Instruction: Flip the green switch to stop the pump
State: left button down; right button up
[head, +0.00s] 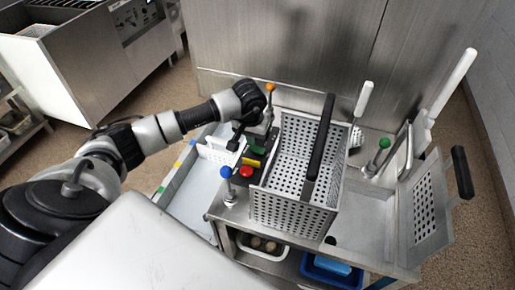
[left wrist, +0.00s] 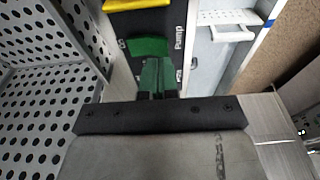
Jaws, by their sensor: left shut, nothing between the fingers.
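The green switch (left wrist: 150,47) is on a dark panel marked "Pump" in the left wrist view, just beyond my fingertips. In the head view the green switch (head: 258,149) shows as a small green patch beside the perforated basket, partly hidden by my gripper. My left gripper (head: 235,143) reaches down over the panel from above. Its fingers (left wrist: 160,72) are closed together and empty, close to the near edge of the switch. I cannot tell whether they touch it. My right gripper is in neither view.
A perforated basket (head: 268,207) stands close to the right of the panel. A yellow switch (head: 251,162), a red button (head: 246,171) and a blue knob (head: 226,172) are nearby. An orange-topped lever (head: 270,87) stands behind. White handles (head: 363,98) rise further right.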

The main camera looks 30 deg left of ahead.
aim_at(253, 148)
pick_arm(q)
jog(key=shift+f+b, duration=0.25)
jog(key=shift+b, duration=0.05)
dwell(0.5)
jog(key=shift+f+b, duration=0.85)
jog(key=shift+f, duration=0.15)
dwell(0.4)
jog(key=shift+r+p, duration=1.8)
jog(key=shift+r, duration=1.75)
jog(key=shift+r, duration=0.1)
